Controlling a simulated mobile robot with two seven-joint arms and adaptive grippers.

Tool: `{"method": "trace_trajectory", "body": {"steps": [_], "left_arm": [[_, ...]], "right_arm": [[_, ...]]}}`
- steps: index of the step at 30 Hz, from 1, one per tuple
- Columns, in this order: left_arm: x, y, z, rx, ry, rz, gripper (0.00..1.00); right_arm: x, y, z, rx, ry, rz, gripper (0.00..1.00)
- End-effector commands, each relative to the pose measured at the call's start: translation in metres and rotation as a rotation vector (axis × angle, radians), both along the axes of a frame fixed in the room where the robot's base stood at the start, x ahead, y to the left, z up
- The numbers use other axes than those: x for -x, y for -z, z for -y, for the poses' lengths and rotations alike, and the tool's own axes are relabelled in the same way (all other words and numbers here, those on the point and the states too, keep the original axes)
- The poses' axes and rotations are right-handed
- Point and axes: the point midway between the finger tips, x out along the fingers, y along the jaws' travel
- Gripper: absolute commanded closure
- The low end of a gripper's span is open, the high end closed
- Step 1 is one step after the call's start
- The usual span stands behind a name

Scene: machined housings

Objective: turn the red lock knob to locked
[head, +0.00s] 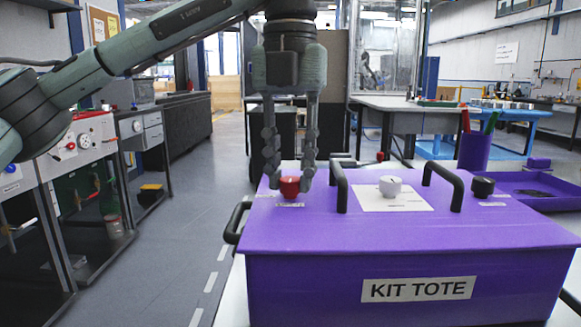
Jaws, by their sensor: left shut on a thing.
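The red lock knob (290,187) sits on the lid of the purple kit tote (410,236), toward its left side, with a small label just in front of it. My left gripper (289,180) reaches straight down from above, with one finger on each side of the red knob, shut on it. The knob's pointer direction and the label's text are too small to read. My right gripper is not in view.
A white knob (390,186) on a white plate and a black knob (483,187) stand on the same lid. Two black handles, the nearer one (340,188) right beside the gripper, rise from the lid. A purple tray (545,203) lies behind right.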

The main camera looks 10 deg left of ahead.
Motion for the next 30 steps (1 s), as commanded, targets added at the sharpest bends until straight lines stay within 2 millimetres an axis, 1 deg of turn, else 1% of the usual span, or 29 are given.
{"method": "trace_trajectory", "body": {"steps": [7,13,15,20,30], "left_arm": [[0.000,-0.001,0.000,0.000,0.006,0.000,1.00],[0.000,-0.002,0.000,0.000,0.059,-0.001,1.00],[0.000,-0.002,0.000,0.000,0.095,-0.001,1.00],[0.000,-0.003,0.000,-0.001,0.211,-0.002,1.00],[0.000,-0.002,0.000,0.000,0.528,-0.002,1.00]], "right_arm": [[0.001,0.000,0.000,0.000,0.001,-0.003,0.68],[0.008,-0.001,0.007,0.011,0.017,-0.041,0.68],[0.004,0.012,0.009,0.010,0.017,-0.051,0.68],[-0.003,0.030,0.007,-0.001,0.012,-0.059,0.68],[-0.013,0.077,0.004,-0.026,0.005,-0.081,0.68]]}}
